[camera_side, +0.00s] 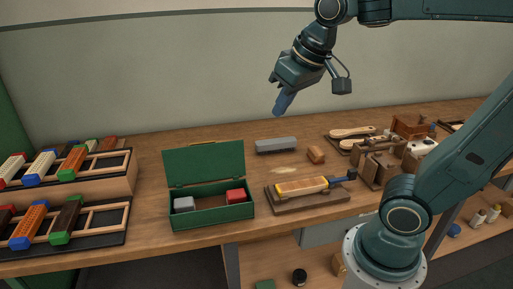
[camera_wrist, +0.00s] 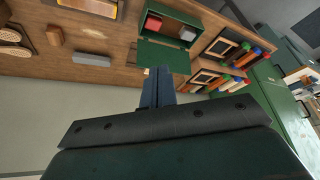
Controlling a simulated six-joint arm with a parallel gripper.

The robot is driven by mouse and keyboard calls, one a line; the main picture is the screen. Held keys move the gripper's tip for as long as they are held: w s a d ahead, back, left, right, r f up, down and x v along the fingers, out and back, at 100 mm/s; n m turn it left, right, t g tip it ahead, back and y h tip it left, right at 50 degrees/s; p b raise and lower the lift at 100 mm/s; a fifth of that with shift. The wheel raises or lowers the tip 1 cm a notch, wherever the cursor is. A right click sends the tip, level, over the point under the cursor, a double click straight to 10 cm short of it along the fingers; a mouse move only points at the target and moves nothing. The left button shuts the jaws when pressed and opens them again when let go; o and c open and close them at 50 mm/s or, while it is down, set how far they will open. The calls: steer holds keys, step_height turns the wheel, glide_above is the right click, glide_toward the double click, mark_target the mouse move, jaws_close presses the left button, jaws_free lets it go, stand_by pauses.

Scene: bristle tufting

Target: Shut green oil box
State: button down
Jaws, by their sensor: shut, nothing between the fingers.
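The green oil box (camera_side: 213,215) stands on the workbench left of centre, with its lid (camera_side: 204,163) raised upright along the back edge. Inside are a grey-white block (camera_side: 184,204) at the left and a red block (camera_side: 236,196) at the right. The box also shows in the wrist view (camera_wrist: 178,24), with its open lid (camera_wrist: 163,57) nearest my fingers. My gripper (camera_side: 280,109) is high above the bench, to the right of the box and clear of it. Its blue fingers (camera_wrist: 158,75) are shut together and empty.
Racks of coloured blocks (camera_side: 75,222) stand left of the box. A grey bar (camera_side: 276,145) lies behind it to the right. A wooden board with a yellow-topped tool (camera_side: 303,188) lies to its right. The air above the box is free.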

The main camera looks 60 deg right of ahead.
steer(key=w+d+f+m+g, duration=0.1)
steer(key=w+d+m, duration=0.1)
steer(key=w, duration=0.6)
steer(key=w+d+f+m+h, duration=0.1)
steer(key=w+d, duration=0.1)
steer(key=w, duration=0.6)
steer(key=w+d+f+m+g, duration=0.1)
steer(key=w+d+f+m, duration=0.15)
steer(key=w, duration=0.55)
steer(key=w+d+f+m, duration=0.1)
steer(key=w+d+f, duration=0.2)
steer(key=w+f, duration=0.3)
steer(key=shift+w+f+g+h, duration=0.15)
steer(key=shift+w+g+h, duration=0.2)
steer(key=shift+w, duration=0.65)
steer(key=shift+d+f, duration=0.1)
steer(key=x, duration=1)
steer(key=shift+s+a, duration=1.4)
steer(key=shift+a+r, duration=0.1)
steer(key=shift+r, duration=0.1)
